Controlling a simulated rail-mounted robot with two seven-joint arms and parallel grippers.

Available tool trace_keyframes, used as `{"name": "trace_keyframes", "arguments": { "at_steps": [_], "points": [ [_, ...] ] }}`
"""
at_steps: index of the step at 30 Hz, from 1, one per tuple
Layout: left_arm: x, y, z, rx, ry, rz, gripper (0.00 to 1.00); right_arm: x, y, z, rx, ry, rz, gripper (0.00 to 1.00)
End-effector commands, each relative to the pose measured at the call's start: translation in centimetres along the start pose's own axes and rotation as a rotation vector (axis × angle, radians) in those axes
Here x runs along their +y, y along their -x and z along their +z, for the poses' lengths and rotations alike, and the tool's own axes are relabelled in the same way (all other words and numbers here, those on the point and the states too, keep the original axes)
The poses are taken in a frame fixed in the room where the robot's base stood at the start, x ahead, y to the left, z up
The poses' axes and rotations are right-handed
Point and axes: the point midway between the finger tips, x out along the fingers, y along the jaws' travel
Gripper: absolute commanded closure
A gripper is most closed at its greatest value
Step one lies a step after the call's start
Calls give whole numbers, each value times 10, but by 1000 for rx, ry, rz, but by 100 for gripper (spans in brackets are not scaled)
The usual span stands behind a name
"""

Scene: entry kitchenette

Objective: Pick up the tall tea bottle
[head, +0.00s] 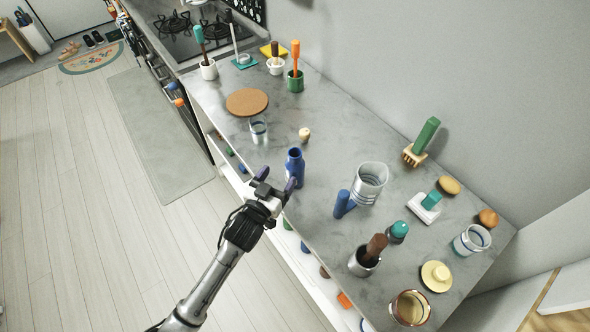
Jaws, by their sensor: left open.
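A tall dark blue bottle (295,168) stands upright near the front edge of the grey counter; it is the only tall bottle I can make out, and I see no label on it. My left gripper (277,181) is open at the counter's front edge, just in front of the bottle. One dark finger is to the left of the bottle and the other is by its lower part. I cannot tell whether the finger touches it. My right gripper is not in view.
A glass (258,130) and a round cork mat (247,102) are left of the bottle. A small wooden-topped item (304,134) stands behind it. A blue-handled item (343,204) and a large clear jar (370,182) are to its right. Bare counter lies directly behind the bottle.

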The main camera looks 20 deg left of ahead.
Motion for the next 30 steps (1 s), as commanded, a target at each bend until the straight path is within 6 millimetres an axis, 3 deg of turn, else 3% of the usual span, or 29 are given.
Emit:
{"name": "trace_keyframes", "arguments": {
  "at_steps": [6,16,24,30],
  "points": [
    [0,-33,0,0,0,0,26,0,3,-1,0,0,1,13],
    [1,-51,0,-1,0,0,26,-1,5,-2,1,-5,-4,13],
    [4,-84,4,-1,-1,0,26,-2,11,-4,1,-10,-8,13],
    [4,-97,4,-1,-1,1,26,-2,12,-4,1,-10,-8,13]
  ]
}}
